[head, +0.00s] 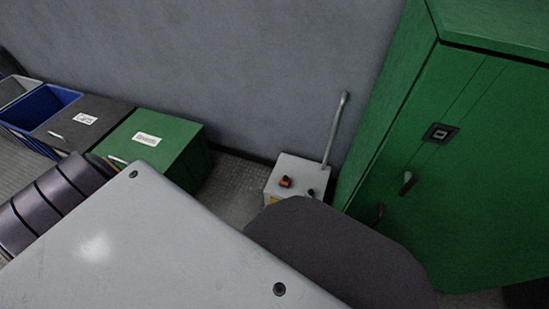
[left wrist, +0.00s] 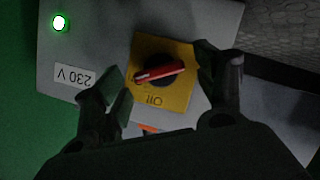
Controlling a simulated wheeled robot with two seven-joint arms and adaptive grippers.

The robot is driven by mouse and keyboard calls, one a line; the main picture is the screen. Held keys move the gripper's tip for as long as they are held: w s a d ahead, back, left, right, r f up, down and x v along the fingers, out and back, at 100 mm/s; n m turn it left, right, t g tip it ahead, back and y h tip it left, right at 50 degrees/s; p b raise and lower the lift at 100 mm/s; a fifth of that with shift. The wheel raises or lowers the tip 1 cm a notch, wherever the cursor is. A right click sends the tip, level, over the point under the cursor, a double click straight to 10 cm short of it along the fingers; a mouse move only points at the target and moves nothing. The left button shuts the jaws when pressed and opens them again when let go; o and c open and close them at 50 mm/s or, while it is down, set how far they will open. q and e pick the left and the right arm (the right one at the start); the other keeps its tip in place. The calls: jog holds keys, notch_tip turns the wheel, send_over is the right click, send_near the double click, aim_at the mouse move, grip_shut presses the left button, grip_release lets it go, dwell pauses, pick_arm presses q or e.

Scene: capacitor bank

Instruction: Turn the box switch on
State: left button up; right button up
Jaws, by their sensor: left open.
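In the left wrist view, a red rotary switch handle (left wrist: 160,73) sits on a square yellow plate (left wrist: 178,98). The handle lies nearly crosswise, its right end slightly higher. Lettering on the plate is upside down and hard to read. The plate is on a grey box (left wrist: 105,38). My left gripper (left wrist: 163,78) is open, one finger on each side of the plate, with nothing visibly held; contact cannot be told. In the head view, a grey box (head: 292,172) stands by the wall, its lower front hidden by my arm. My right gripper is not in view.
Bins, including a green one (head: 165,145), line the wall at left.

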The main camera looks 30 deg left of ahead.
pick_arm(q)
jog(key=shift+r, duration=0.4)
notch_tip(320, 180, up, 9)
dwell(1.7)
jog(key=shift+r, duration=0.1)
dwell(0.3)
jog(key=d+r+m+g+h, duration=0.3)
jog(key=d+r+m+g, duration=0.3)
jog(key=d+r, duration=0.4)
jog(key=s+a+r+m+g+y, duration=0.2)
jog(key=s+a+r+g, duration=0.1)
jog(key=s+r, duration=0.9)
notch_tip(320, 180, up, 4)
jog(key=shift+s+r+m+g+p, duration=0.1)
jog(key=shift+s+m+g+p, duration=0.3)
jog(key=shift+g, duration=0.3)
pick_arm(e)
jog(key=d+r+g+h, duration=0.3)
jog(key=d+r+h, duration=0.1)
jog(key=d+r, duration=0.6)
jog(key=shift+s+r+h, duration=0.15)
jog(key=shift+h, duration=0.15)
